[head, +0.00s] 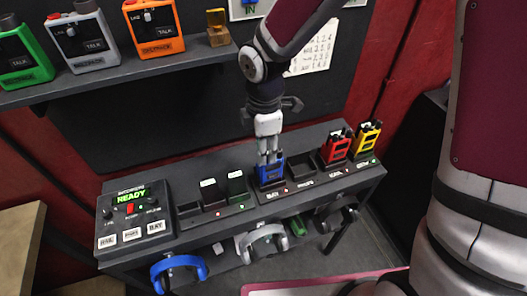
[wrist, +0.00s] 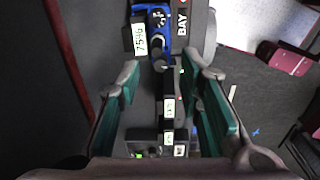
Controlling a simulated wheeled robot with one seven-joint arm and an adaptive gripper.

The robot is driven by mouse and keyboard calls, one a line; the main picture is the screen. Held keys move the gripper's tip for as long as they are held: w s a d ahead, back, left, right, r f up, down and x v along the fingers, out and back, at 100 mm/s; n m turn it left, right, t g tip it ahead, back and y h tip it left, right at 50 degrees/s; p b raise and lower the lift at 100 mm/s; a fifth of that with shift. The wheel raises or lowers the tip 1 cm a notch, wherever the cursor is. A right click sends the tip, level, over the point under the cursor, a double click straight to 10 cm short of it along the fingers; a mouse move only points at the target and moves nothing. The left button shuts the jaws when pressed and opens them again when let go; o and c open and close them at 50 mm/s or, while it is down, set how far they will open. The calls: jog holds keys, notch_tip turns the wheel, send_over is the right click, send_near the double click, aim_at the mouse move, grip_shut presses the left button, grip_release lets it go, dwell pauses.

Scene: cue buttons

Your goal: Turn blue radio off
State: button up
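The blue radio (head: 270,169) stands in a charger slot on the shelf, with a label reading BAY in front of it. In the wrist view the blue radio (wrist: 153,33) is at the top centre, with a dark knob on its top and a white tag beside it. My gripper (head: 269,152) points down right above the blue radio in the head view. In the wrist view my gripper (wrist: 165,85) has its two teal-padded fingers apart, with nothing held between them. I cannot tell whether a fingertip touches the radio.
Red (head: 335,148) and yellow (head: 366,140) radios stand in slots to the right. Black units with lit labels (head: 211,193) stand to the left, beside a READY console (head: 133,215). Headsets (head: 180,270) hang below the shelf. An upper shelf (head: 120,68) holds larger boxes.

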notch_tip(320, 180, up, 10)
dwell(0.3)
